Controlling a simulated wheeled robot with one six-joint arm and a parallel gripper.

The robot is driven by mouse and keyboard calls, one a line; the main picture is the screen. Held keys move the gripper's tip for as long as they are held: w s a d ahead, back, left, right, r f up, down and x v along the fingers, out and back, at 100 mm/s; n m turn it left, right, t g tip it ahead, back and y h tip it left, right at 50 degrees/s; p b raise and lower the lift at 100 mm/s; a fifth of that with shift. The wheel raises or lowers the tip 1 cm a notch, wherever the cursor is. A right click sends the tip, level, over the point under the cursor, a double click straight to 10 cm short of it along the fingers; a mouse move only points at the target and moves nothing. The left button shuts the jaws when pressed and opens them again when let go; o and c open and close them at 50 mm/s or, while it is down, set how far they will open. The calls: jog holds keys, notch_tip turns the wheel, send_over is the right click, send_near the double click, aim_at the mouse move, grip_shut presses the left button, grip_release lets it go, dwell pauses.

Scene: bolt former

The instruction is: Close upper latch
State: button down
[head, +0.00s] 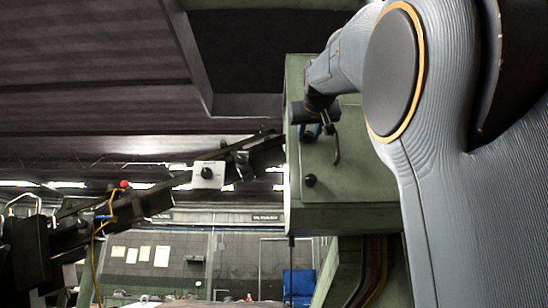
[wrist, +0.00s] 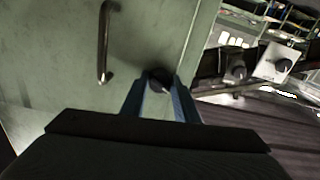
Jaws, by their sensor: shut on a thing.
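The upper latch (wrist: 160,78) is a round black knob near the edge of a green cabinet door. In the wrist view my gripper (wrist: 159,86) has its two blue fingers on either side of this knob, shut on it. In the head view my gripper (head: 318,130) is at the upper part of the green cabinet (head: 340,205), and its body mostly hides the upper latch. The lower latch (head: 310,181), another black knob, is below and apart from my gripper. Which way the upper latch is turned cannot be told.
A curved metal door handle (head: 336,148) stands out just right of my gripper; it also shows in the wrist view (wrist: 104,42). A dark sloping rail with a white switch box (head: 208,175) runs left of the cabinet. A blue panel (head: 298,285) is far below.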

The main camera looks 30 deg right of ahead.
jog(key=n, duration=0.6)
jog(key=shift+n+p, duration=0.3)
jog(key=c, duration=1.2)
grip_release()
jog(key=b+v, duration=0.2)
jog(key=v, duration=0.6)
jog(key=shift+b, duration=0.3)
